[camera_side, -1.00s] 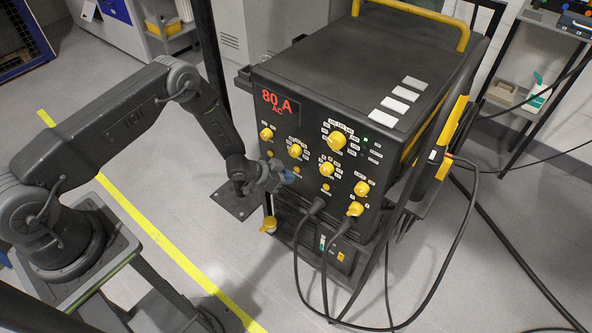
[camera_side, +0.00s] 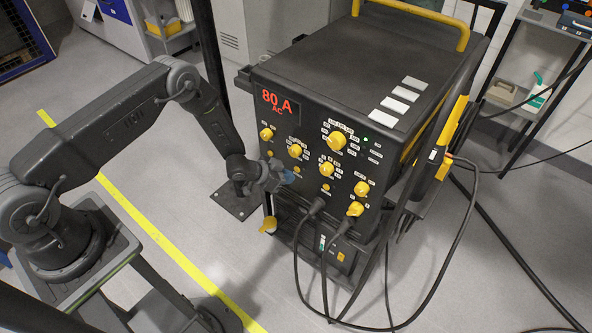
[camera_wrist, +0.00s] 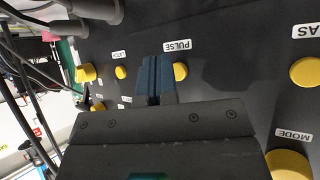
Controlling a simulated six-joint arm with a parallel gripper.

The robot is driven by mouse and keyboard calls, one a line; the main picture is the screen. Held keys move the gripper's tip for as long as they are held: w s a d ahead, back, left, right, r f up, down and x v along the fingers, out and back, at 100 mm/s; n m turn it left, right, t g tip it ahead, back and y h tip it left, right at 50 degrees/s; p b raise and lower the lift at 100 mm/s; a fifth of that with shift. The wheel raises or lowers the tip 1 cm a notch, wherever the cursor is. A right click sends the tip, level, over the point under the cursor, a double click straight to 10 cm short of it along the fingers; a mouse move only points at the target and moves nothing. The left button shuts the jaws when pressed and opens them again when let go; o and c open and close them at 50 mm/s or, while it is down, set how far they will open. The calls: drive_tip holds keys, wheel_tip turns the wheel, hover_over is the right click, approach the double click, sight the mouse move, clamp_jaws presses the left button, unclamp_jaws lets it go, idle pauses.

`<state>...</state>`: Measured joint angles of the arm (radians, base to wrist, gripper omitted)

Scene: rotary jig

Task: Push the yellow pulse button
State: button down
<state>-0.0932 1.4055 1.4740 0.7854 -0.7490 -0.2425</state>
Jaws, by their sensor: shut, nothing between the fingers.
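The yellow pulse button (camera_wrist: 180,71) is a small round cap under the PULSE label (camera_wrist: 177,45) in the wrist view. My gripper (camera_wrist: 155,78) has its blue fingers together and empty, just left of the button and partly overlapping its left edge. Whether the fingertips touch the panel or the button, I cannot tell. In the side view my gripper (camera_side: 288,177) is at the lower left of the black machine's front panel, close beside a small yellow button (camera_side: 297,169). The labels are too small to read there.
The LATCH button (camera_wrist: 120,72) is left of my fingers in the wrist view. Larger yellow knobs sit on the right, by the GAS label (camera_wrist: 305,31) and MODE label (camera_wrist: 293,135). Black cables (camera_side: 300,255) hang from the panel's lower part.

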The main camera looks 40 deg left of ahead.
drive_tip(key=shift+w, duration=0.15)
idle(0.5)
drive_tip(key=shift+w, duration=0.25)
drive_tip(key=shift+w, duration=0.15)
idle(0.4)
drive_tip(key=shift+s, duration=0.55)
drive_tip(key=shift+s, duration=0.1)
drive_tip(key=shift+s, duration=2.95)
